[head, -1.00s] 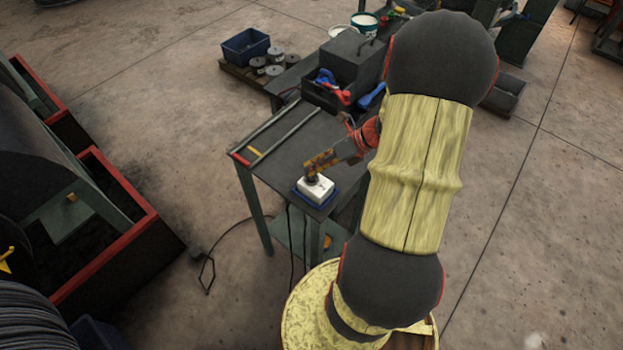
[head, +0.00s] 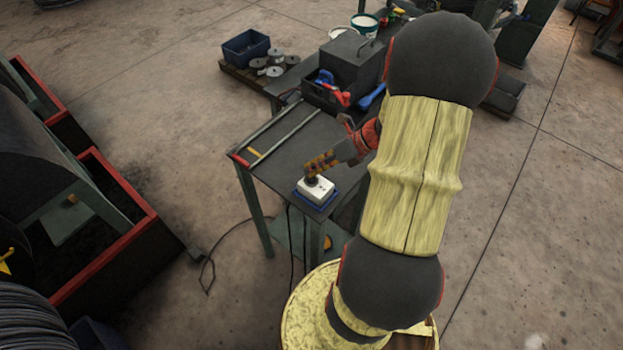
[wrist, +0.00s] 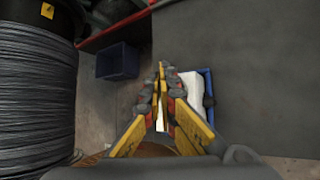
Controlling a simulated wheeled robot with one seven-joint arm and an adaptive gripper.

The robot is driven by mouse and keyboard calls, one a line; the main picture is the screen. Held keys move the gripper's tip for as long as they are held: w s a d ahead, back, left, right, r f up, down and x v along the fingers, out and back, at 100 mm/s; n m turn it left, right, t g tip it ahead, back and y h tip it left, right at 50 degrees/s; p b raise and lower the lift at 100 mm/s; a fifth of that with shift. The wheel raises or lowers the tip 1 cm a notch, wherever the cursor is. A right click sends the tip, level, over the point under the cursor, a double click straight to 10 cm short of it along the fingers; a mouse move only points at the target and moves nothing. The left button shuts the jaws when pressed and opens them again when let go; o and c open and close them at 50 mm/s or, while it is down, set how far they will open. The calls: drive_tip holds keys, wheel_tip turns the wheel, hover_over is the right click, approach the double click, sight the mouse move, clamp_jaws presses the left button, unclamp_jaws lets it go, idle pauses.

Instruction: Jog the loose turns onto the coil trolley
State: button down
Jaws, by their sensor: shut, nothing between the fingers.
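My gripper (head: 313,168) is shut, its yellow-and-dark fingers pointing down at a white box (head: 318,190) on the table. The tips are at the box's dark top fitting; contact cannot be told. The box sits in a shallow blue tray (head: 301,199). In the wrist view, the shut fingers (wrist: 160,76) meet with nothing seen between them, and the white box (wrist: 187,92) shows behind and to their right. A drum wound with grey turns (wrist: 36,100) fills the left; it also shows at the lower left in the head view (head: 32,315). I cannot identify the coil trolley or loose turns.
The dark table (head: 275,175) has a rail along its left edge and a grey toolbox (head: 350,65) behind. A red-edged dark trough (head: 140,232) lies left. A blue bin (head: 246,46) and several tins stand at the back. Thin cable (head: 212,257) lies on open floor.

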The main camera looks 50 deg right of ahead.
drive_tip(key=shift+f, duration=0.2)
drive_tip(key=shift+f, duration=0.2)
